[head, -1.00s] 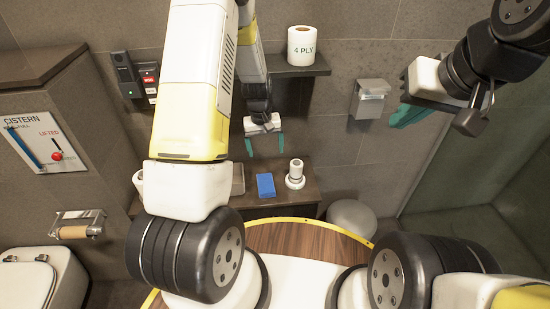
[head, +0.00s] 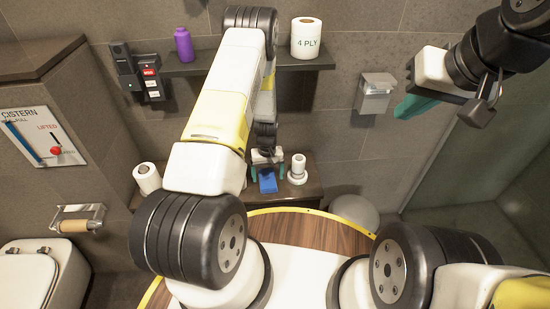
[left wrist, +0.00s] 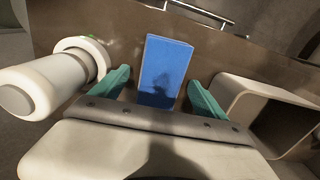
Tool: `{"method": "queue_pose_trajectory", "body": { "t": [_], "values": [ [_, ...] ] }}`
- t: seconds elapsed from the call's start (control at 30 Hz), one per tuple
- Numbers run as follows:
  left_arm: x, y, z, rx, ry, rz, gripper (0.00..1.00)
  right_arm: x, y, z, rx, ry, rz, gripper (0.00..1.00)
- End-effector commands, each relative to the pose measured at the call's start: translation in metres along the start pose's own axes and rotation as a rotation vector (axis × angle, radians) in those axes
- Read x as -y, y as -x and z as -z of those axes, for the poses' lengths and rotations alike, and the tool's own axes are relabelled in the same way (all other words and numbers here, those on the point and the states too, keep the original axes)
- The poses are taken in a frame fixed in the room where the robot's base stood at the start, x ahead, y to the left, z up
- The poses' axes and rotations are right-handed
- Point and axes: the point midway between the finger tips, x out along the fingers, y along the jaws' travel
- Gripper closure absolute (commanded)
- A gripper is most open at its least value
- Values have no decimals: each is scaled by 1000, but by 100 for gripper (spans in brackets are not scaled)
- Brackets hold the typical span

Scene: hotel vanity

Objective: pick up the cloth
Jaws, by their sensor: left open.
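The blue cloth (head: 267,183) lies on the brown vanity top (head: 318,190). In the left wrist view the cloth (left wrist: 165,70) is a flat blue rectangle, its near end hidden behind the gripper's edge. My left gripper (head: 267,174) is open just above the cloth. Its two green fingers (left wrist: 160,88) are on either side of the cloth, with a gap on each side. I cannot tell its exact height above the cloth. My right gripper (head: 405,105) is up at the right, away from the vanity; only one green finger shows clearly.
A white roll on a round base (head: 298,170) stands close right of the cloth; it also shows in the left wrist view (left wrist: 45,85). An open box-like holder (left wrist: 262,105) is on the other side. A white roll (head: 147,178) stands further left. A shelf (head: 195,69) hangs above.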

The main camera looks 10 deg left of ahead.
Motion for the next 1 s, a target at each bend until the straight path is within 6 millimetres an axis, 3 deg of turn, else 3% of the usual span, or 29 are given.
{"method": "queue_pose_trajectory", "body": {
  "t": [0.27, 0.37, 0.6, 0.63, 1.0],
  "values": [
    [0, -5, 1, -2, 0, -1, 15, 0, 0, 0, 0, 0, 0, 100],
    [0, -5, 0, -1, 0, -1, 31, 0, 0, 0, 0, 0, 0, 100],
    [0, -5, 0, -1, 0, 0, 78, 0, 0, 0, 0, 0, 0, 100],
    [0, -5, 0, -1, 0, -1, 81, 0, 0, 0, 0, 0, 0, 100],
    [0, 2, 1, -2, 0, -1, 81, 0, 0, 0, 0, 0, 0, 100]
  ]
}}
